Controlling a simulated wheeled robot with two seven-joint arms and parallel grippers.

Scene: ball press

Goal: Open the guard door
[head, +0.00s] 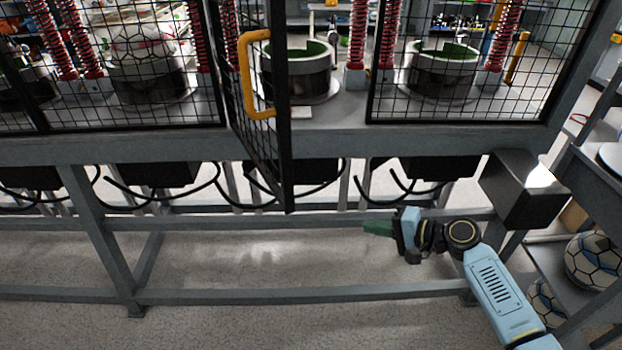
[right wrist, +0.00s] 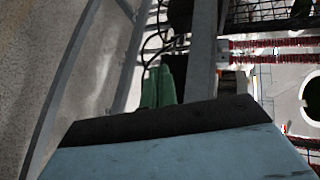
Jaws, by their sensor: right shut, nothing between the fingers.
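The guard door (head: 262,150) is a black-framed mesh panel in the head view. It stands swung outward from the press, its free edge toward me and its lower corner hanging below the bench edge. Its yellow handle (head: 247,75) is on the panel near the free edge. The opening to its right is unscreened, with a green-lined mould (head: 300,72) behind it. My right gripper (head: 378,229) has green fingers, is shut and empty, and is low in front of the bench, right of the door and apart from it. Its fingers also show in the right wrist view (right wrist: 158,88). My left gripper is not in view.
Fixed mesh panels flank the opening; another yellow handle (head: 517,58) is at the right. A dark box (head: 525,190) juts from the bench near my right arm. A rack with balls (head: 592,262) stands at the right. Bench rails (head: 350,296) run below; the floor is clear.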

